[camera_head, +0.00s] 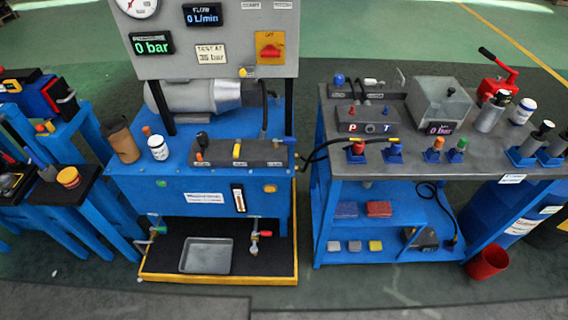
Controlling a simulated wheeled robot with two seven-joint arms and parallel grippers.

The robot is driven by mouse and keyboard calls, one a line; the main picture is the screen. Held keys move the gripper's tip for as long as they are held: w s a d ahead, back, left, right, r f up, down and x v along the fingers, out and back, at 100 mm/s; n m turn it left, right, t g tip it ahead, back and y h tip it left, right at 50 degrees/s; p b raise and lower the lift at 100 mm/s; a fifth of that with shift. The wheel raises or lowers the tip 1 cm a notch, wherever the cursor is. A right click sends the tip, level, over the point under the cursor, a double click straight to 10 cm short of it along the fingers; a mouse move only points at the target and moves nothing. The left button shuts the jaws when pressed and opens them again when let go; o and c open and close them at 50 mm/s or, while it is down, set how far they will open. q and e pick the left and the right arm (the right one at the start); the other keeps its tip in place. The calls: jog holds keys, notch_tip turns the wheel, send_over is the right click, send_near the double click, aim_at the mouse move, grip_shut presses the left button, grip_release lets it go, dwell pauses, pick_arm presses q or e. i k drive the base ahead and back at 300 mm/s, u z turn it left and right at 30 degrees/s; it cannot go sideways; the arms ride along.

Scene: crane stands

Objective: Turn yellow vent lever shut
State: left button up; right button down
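A yellow lever (237,150) stands out from a dark manifold block (262,153) on top of the left blue bench. It looks like the vent lever and points roughly toward the front of the bench. Its exact angle is too small to tell. A black-topped lever (202,139) and a small orange-red part (199,157) sit left of it on the same block. A small yellow knob (242,72) is on the lower edge of the grey panel above. Neither of my grippers shows in the head view.
The grey panel (208,55) with displays reading 0 bar and 0 L/min rises behind the block. A brown cup (122,142) and white jar (158,149) stand left on the bench. Black hoses (318,150) run to the right bench (350,165). Floor in front is clear.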

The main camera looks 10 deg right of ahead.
aim_at(237, 147)
jog(key=z, duration=0.65)
jog(key=k, duration=0.85)
jog(key=z, duration=0.8)
jog(key=i, duration=1.35)
jog(key=u, duration=1.5)
jog(key=i, duration=0.6)
jog(key=u, duration=0.6)
